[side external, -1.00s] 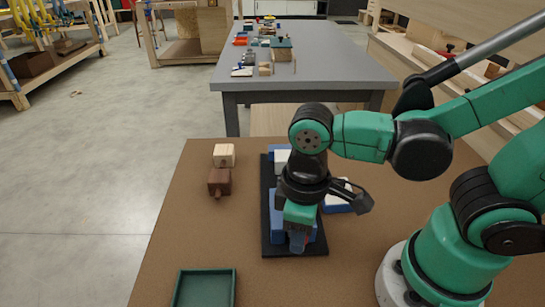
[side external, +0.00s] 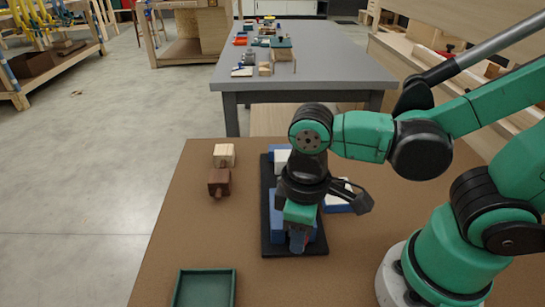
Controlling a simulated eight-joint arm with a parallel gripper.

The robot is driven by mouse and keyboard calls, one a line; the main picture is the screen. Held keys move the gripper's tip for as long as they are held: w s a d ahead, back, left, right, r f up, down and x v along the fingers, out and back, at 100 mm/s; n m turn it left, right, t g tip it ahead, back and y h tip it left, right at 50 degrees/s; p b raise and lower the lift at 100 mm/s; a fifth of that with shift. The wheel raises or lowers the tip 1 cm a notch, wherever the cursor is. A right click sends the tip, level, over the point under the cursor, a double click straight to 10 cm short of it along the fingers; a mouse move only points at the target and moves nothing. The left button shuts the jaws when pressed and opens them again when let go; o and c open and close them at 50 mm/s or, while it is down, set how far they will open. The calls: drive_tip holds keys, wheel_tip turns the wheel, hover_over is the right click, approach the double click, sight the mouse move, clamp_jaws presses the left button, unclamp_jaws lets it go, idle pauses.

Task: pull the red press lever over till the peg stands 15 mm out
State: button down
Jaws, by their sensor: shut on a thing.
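A blue press (side external: 277,226) stands on a black base plate (side external: 266,243) in the middle of the brown table. My gripper (side external: 298,243) points down over the near end of the press and is shut. A small bit of the red press lever (side external: 307,238) shows at its fingers; the rest of the lever is hidden behind my gripper. I cannot make out the peg of the press or how far it stands out.
A pale wood block (side external: 224,153) and a dark brown block (side external: 219,182) with a short peg sit left of the press. A green tray (side external: 205,271) lies at the near left. A blue and white piece (side external: 338,204) is right of the press. The table between tray and press is clear.

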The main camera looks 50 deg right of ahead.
drive_tip(key=shift+w, duration=0.1)
idle(0.5)
drive_tip(key=w+m, duration=0.1)
drive_tip(key=a+m, duration=0.1)
drive_tip(key=m, duration=0.1)
drive_tip(key=shift+w+a, duration=0.2)
drive_tip(key=shift+w, duration=0.2)
drive_tip(key=w+m, duration=0.2)
drive_tip(key=m, duration=0.1)
drive_tip(key=shift+a, duration=0.4)
drive_tip(key=w+m, duration=0.2)
drive_tip(key=m, duration=0.1)
drive_tip(key=shift+w+a, duration=0.15)
drive_tip(key=shift+w+m, duration=0.95)
drive_tip(key=shift+m, duration=0.35)
drive_tip(key=shift+w, duration=0.1)
drive_tip(key=c, duration=0.6)
unclamp_jaws()
